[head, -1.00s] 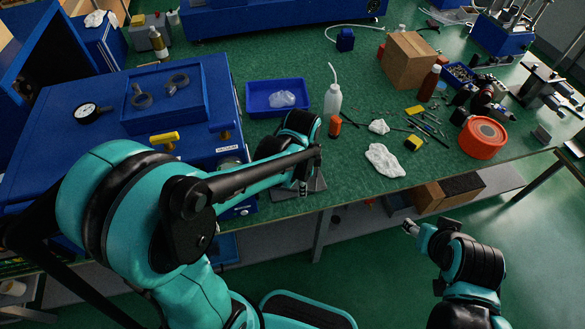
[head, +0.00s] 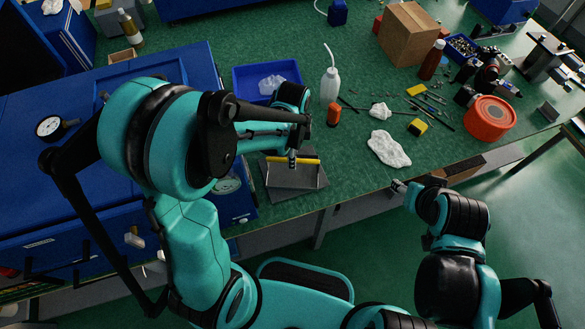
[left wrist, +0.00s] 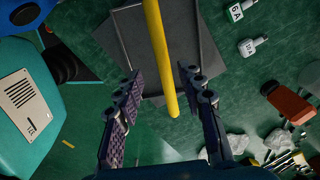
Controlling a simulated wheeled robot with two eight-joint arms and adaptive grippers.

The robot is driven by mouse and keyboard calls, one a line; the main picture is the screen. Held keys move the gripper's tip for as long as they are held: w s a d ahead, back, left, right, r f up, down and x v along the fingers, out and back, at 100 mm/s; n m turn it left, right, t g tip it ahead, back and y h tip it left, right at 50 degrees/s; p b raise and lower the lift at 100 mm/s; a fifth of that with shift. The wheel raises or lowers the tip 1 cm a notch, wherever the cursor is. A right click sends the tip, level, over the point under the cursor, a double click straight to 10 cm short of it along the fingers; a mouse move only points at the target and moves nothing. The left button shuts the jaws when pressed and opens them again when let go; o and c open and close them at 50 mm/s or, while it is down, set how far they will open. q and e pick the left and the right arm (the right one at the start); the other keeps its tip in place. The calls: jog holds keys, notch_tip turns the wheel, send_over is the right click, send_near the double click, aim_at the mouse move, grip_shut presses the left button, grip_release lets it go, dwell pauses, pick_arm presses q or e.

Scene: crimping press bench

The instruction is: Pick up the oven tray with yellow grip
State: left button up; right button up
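The oven tray (head: 283,178) is a flat dark grey plate with a yellow bar grip (head: 308,161). It lies on the green bench near its front edge. In the left wrist view the tray (left wrist: 196,32) is at the top, with the yellow grip (left wrist: 160,55) running down over it. My left gripper (left wrist: 159,72) is open, with one finger on each side of the grip and visible gaps. In the head view my left gripper (head: 292,158) is over the tray, partly hidden by my arm. My right gripper (head: 397,186) is beyond the bench's front edge, too small to judge.
A blue oven-like machine (head: 40,190) stands left of the tray. A blue bin (head: 240,82) is behind it.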

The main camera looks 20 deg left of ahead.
pick_arm(q)
jog(key=f, duration=0.1)
jog(key=f+b, duration=0.1)
jog(key=f, duration=0.2)
jog(key=shift+w+f+b, duration=0.15)
jog(key=shift+w+b, duration=0.2)
jog(key=shift+c, duration=0.7)
grip_shut()
